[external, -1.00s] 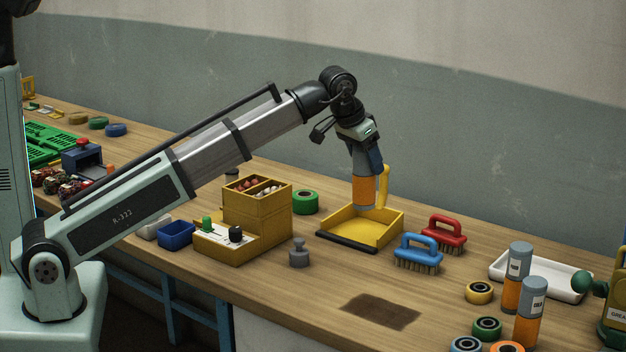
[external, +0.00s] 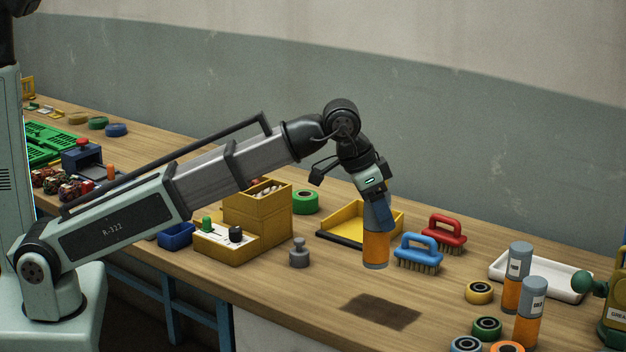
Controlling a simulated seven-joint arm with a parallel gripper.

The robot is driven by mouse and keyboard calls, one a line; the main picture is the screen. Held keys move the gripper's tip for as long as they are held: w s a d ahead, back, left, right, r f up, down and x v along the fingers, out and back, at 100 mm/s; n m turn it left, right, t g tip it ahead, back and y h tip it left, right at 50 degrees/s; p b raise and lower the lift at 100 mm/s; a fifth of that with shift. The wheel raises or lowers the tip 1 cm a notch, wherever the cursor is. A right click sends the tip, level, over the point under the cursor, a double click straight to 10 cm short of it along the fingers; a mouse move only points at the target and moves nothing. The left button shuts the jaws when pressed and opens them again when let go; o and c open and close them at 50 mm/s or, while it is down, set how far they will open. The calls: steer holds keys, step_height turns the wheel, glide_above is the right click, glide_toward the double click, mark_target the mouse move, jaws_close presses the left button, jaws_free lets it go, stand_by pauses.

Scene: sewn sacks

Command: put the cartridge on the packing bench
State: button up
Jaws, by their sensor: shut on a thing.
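My gripper (external: 377,212) is shut on an orange cartridge (external: 376,250) with a grey-blue lower rim. The cartridge hangs upright, in front of the yellow dustpan and left of the blue brush. I cannot tell whether its bottom touches the wood or is just above it. The wooden bench (external: 320,295) runs along the wall under everything. Two similar orange and grey cartridges stand on the right, the rear one (external: 513,290) and the front one (external: 530,318). The top of the held cartridge is hidden in my gripper.
The yellow dustpan (external: 345,222), blue brush (external: 418,255) and red brush (external: 444,235) are close by. A grey weight (external: 299,254) and a yellow box (external: 257,215) stand left. A dark stain (external: 381,311) marks clear wood in front. A white tray (external: 540,278) lies right.

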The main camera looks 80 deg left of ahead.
mark_target(379, 258)
steer(key=shift+m, duration=0.3)
steer(key=shift+f, duration=5.05)
steer(key=o, duration=1.3)
steer(key=shift+f, duration=0.1)
steer(key=v, duration=1.2)
